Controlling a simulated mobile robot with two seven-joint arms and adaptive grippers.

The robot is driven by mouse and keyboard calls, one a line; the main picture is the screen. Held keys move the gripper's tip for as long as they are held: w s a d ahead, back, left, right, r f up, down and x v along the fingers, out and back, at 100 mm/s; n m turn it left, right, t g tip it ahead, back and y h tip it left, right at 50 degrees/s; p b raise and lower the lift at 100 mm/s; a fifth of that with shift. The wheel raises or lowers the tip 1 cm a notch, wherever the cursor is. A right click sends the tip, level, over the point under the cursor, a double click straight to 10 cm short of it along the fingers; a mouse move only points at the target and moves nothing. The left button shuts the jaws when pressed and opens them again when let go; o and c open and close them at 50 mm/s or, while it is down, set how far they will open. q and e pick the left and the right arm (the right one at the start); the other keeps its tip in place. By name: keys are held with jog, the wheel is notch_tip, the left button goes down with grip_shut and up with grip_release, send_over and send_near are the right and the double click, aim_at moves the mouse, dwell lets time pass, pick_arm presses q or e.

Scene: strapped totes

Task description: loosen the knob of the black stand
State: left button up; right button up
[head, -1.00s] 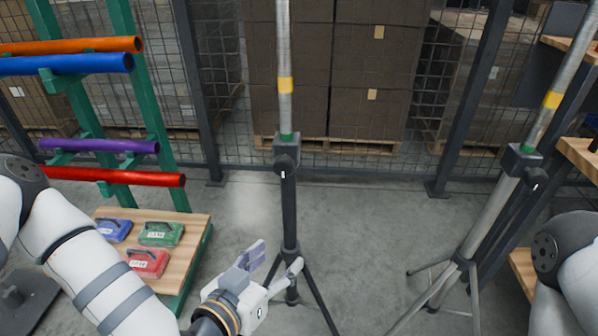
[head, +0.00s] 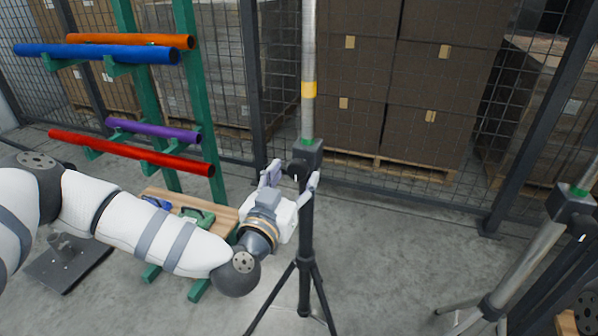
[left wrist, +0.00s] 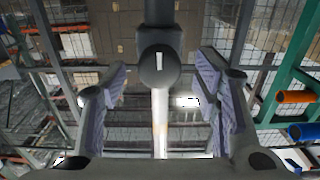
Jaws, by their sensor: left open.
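The black stand (head: 306,225) stands upright on a tripod in the middle of the head view, with a silver upper pole (head: 308,50) carrying a yellow band. Its black knob (head: 297,171) sits on the collar below a green ring and is partly hidden by my gripper. My left gripper (head: 291,177) is open at collar height, its fingers on either side of the knob. In the left wrist view the round knob (left wrist: 158,66), with a white mark, shows between the open fingers (left wrist: 160,95), with gaps on both sides. My right gripper is out of view.
A grey stand (head: 525,262) with a similar collar stands at the right. A green rack (head: 200,110) with coloured tubes is at the left, above a low wooden-topped table (head: 225,216). Mesh fencing and stacked boxes (head: 350,90) are behind. Floor between the stands is clear.

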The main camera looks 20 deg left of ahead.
aim_at(296, 174)
pick_arm(q)
jog(key=w, duration=0.3)
jog(key=shift+w+d, duration=0.1)
jog(key=shift+c, duration=0.6)
